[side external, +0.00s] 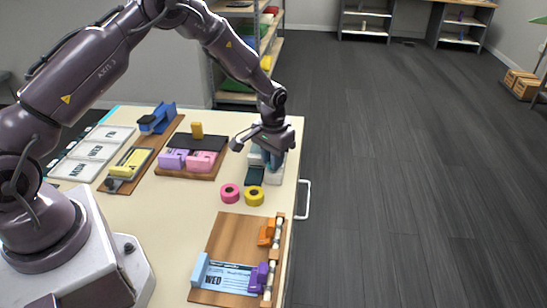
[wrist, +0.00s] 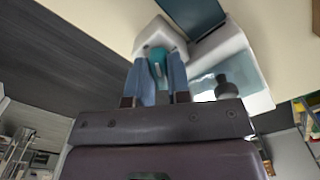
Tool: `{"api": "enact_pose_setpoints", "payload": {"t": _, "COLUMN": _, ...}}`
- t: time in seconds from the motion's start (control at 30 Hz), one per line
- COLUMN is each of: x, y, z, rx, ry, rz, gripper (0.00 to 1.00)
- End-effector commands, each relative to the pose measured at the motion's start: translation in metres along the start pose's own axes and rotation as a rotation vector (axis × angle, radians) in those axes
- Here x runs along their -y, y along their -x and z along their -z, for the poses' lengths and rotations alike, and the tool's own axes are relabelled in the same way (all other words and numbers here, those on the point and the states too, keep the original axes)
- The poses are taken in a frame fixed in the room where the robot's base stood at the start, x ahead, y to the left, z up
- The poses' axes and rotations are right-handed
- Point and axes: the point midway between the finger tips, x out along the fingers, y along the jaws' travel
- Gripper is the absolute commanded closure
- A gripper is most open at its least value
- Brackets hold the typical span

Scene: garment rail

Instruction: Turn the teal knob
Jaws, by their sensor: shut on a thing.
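The teal knob (wrist: 158,57) sits on a white part of a small machine (wrist: 225,65) with a pale see-through side, in the wrist view. My gripper (wrist: 160,72) has its two blue-grey fingers on either side of the knob and is shut on it. In the side view my gripper (side external: 268,148) is over the white and teal machine (side external: 273,176) near the table's right edge. It hides the knob there and the top of the machine.
A pink tape roll (side external: 229,193) and a yellow tape roll (side external: 254,196) lie in front of the machine. A wooden board (side external: 228,240) with a rail, orange and purple clips stands nearer. A dark tray (side external: 200,140) with pink and purple blocks is to the left.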

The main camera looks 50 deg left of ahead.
Motion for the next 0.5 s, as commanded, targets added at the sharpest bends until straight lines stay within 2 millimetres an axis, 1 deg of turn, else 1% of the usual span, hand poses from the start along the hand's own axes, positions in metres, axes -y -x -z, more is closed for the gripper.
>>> {"api": "enact_pose_setpoints", "payload": {"t": 0.5, "x": 0.0025, "y": 0.0011, "z": 0.0004, "rx": 0.001, "ry": -0.488, "rz": -0.001, "gripper": 1.0}}
